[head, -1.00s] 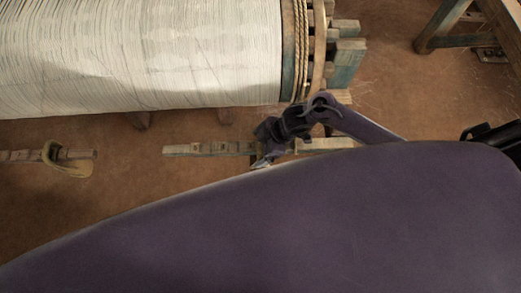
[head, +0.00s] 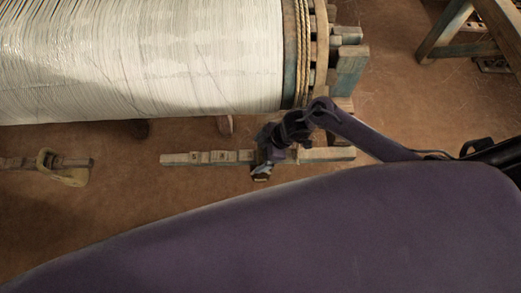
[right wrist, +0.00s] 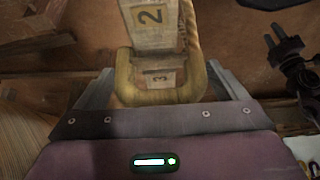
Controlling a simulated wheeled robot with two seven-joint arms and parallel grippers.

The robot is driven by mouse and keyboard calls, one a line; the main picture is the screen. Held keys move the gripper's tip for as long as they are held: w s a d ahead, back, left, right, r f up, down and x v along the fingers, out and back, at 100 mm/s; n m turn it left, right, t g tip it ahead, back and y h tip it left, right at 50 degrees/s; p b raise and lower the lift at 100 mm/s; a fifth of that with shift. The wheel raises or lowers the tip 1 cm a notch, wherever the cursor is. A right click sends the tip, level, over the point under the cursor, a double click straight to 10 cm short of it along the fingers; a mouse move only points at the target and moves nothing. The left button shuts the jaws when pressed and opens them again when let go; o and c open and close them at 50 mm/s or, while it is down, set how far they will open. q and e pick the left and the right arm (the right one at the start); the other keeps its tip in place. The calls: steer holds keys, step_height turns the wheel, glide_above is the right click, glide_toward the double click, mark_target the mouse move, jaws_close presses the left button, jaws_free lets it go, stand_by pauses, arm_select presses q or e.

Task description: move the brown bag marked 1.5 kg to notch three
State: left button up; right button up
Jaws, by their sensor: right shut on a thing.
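My right gripper (head: 262,172) is at the notched wooden beam (head: 205,158) in the head view, near its middle. In the right wrist view its two grey fingers stand on either side of a thick tan loop (right wrist: 160,97), and it is shut on this loop. The loop goes around the beam (right wrist: 150,42) by the label 3; the label 2 shows farther along. I cannot tell whether the loop rests in the notch. The brown bag's body and its 1.5 kg mark are hidden.
A large roll of white warp (head: 140,55) lies behind the beam, with a toothed wooden wheel (head: 320,55) at its right end. Another beam (head: 15,163) with a yellowish loop (head: 62,172) stands at the left. A wooden frame (head: 445,30) is at the upper right.

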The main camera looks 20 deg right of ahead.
steer(key=shift+a+f, duration=0.1)
stand_by(0.8)
steer(key=o, duration=1.7)
steer(key=shift+o, duration=0.2)
steer(key=shift+s+f, duration=0.1)
steer(key=shift+f, duration=0.15)
steer(key=v, duration=0.8)
steer(key=shift+r+p, duration=0.15)
steer(key=shift+p, duration=0.2)
